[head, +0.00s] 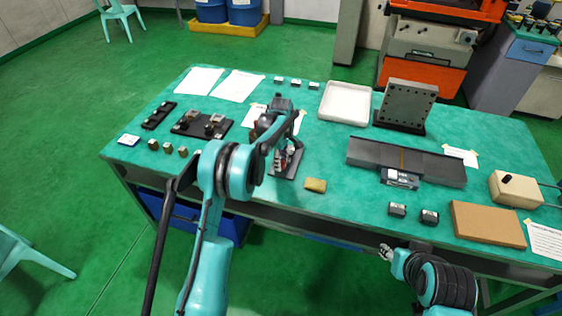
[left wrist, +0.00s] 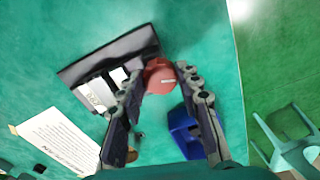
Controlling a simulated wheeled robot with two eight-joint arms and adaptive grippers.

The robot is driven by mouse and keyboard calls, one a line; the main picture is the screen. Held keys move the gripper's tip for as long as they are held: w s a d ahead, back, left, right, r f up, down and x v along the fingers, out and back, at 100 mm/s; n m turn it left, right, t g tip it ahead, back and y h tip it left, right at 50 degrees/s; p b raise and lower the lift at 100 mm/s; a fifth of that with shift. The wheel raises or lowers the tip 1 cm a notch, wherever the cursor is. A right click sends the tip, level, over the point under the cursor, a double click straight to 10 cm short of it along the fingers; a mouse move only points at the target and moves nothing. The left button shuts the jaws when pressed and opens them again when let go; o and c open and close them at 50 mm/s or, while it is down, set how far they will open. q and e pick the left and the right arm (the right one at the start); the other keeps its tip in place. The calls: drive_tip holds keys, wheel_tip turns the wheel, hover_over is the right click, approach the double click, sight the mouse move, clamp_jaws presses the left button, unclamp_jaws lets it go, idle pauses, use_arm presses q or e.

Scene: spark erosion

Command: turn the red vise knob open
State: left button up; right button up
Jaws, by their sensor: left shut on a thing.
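The red vise knob (left wrist: 160,77) shows in the left wrist view as a round red part at the end of a dark vise (left wrist: 110,65) with pale jaw blocks. My left gripper (left wrist: 158,82) has one finger on each side of the knob and is shut on it. In the head view, the left gripper (head: 284,158) is down at the vise (head: 291,172) on the table, and my arm partly hides both. My right gripper (head: 386,253) is low in the head view, away from the vise, in front of the table; its fingers are too small to read.
The green table (head: 330,200) holds a yellow block (head: 315,185) just right of the vise. A black fixture plate (head: 190,128) lies to the left, a white tray (head: 345,105) behind. A dark flat plate (head: 430,165) and a brown board (head: 488,224) lie to the right.

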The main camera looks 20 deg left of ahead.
use_arm(q)
drive_tip(key=shift+n, duration=2)
drive_tip(key=o, duration=1.2)
drive_tip(key=shift+c, duration=0.2)
drive_tip(key=shift+r, duration=0.1)
wheel_tip(320, 180, up, 12)
